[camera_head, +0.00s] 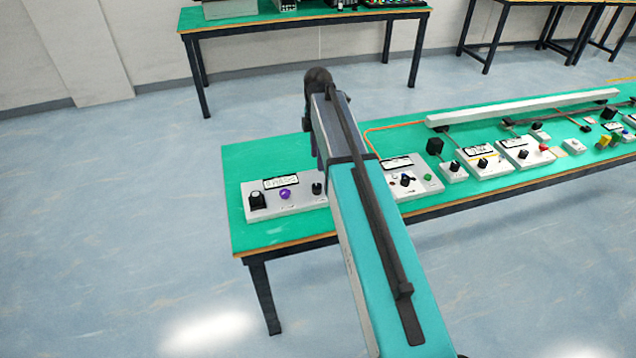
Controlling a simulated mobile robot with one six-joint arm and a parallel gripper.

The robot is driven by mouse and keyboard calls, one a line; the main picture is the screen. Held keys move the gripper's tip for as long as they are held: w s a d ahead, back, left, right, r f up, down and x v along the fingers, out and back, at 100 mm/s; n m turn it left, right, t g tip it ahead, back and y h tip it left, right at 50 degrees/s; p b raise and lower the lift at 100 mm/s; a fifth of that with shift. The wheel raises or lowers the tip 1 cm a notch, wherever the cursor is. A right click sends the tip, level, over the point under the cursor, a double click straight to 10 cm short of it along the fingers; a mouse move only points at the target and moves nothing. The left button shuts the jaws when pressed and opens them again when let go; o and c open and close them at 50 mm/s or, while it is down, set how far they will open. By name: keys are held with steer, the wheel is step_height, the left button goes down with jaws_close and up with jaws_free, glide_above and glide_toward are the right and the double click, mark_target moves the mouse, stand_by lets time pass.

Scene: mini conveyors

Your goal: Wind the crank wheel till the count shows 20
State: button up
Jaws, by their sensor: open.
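No crank wheel can be made out for certain at this size. A grey control box (300,205) sits at the left end of the green table. It has a small display (280,183) whose figures are too small to read. A black block-like part (257,200), a purple knob (285,193) and a dark knob (317,188) stand on it. A second box (415,192) to its right has a display (398,162), a dark knob (406,180) and a green button (428,178). My gripper is not visible; my arm hides the area between the two boxes.
The green table (262,160) runs to the right with several more boxes, a long white bar (520,107) and an orange cable (400,125). Another table (290,20) stands at the back. Floor (130,200) left of the green table is clear.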

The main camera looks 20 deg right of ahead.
mark_target(318, 186)
steer(key=shift+f+p, duration=1.2)
steer(key=shift+f, duration=4.85)
steer(key=c, duration=1.1)
steer(key=shift+o, duration=0.2)
